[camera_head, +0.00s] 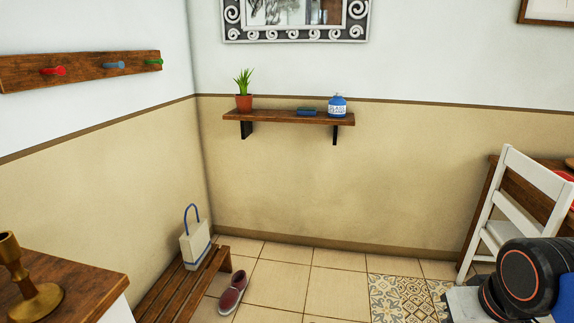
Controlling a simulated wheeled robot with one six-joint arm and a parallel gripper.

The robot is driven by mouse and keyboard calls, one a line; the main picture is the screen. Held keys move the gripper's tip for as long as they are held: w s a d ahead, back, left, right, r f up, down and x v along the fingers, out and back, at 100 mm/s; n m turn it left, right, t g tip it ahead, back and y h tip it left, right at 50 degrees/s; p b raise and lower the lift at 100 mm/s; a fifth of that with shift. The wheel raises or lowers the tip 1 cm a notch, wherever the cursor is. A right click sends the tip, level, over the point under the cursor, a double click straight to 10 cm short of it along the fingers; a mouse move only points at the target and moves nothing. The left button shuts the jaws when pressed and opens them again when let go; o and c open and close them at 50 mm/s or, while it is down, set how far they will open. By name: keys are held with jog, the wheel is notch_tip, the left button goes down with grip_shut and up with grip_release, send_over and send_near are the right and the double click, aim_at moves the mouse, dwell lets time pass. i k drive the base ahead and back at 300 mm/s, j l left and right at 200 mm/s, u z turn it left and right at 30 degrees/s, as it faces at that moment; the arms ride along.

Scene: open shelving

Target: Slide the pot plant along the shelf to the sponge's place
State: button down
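The pot plant (244,91) has green spiky leaves in a small terracotta pot and stands upright at the left end of the wooden wall shelf (270,116). The sponge (306,112) looks like a flat dark blue block lying on the shelf right of its middle. A gap of bare shelf lies between pot and sponge. My gripper is not in view; only a dark rounded part of my arm shows at the lower right, far from the shelf.
A blue and white jar (338,106) stands close to the sponge's right. A framed mirror (297,33) hangs above. Below are a slatted bench (176,290) with a bag (195,246), and a shoe (232,293) on the floor. A white chair (512,206) stands right; a cabinet with a brass candlestick (35,300) is lower left.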

aim_at(243, 99)
jog(key=i+u, duration=0.15)
jog(key=i, duration=0.25)
jog(key=i+l+u, duration=0.15)
jog(key=i, duration=0.3)
jog(key=i+l+u, duration=0.2)
jog(key=i, duration=0.2)
jog(key=i+l+u, duration=0.15)
jog(key=i, duration=0.25)
